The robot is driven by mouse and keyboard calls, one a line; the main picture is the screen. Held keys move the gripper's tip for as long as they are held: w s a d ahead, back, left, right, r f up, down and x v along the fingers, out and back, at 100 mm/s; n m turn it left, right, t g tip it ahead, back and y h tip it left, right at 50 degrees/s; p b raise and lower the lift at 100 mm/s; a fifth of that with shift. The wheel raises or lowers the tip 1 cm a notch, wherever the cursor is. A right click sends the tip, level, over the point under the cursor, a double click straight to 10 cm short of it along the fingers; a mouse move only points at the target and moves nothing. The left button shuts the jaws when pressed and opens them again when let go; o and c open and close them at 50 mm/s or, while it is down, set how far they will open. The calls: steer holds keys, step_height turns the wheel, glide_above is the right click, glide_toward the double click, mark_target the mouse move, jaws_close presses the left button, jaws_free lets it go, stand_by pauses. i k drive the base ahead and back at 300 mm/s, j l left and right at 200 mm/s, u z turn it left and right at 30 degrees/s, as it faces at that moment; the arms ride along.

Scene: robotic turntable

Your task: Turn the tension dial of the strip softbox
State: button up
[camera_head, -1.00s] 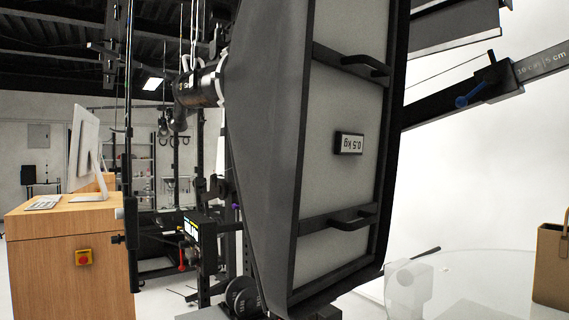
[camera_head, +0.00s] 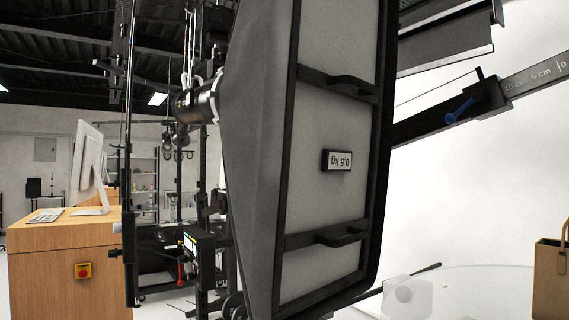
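The strip softbox (camera_head: 262,150) is a large dark hood with a pale grey front panel, and it fills the middle of the view. Its front carries two black handle bars and a small "0.5 kg" label (camera_head: 337,160) that reads upside down. The dark cylindrical lamp head (camera_head: 197,104) joins the softbox at its back left. I cannot make out a tension dial on the softbox; a blue lever (camera_head: 458,110) sits on a clamp on the scale-marked arm at right. My gripper is not in view.
A wooden desk (camera_head: 70,262) with a monitor and a red button stands at left. A clear round turntable plate (camera_head: 470,285) lies at lower right, with a tan bag (camera_head: 551,270) at its edge. Stands and poles crowd behind the softbox.

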mark_target(116, 226)
steer(key=i+j+u, duration=0.25)
steer(key=j+u, duration=0.25)
steer(key=i+j+u, duration=0.3)
steer(key=u, duration=0.2)
steer(key=i+j+u, duration=0.3)
steer(key=i+j, duration=0.2)
steer(key=i, duration=0.25)
steer(key=i+j+u, duration=0.15)
steer(key=i, duration=0.2)
steer(key=k+j, duration=0.1)
steer(key=j, duration=0.2)
steer(key=k+j, duration=0.1)
steer(key=j, duration=0.5)
steer(key=l, duration=0.3)
steer(key=i+l, duration=0.1)
steer(key=l, duration=0.25)
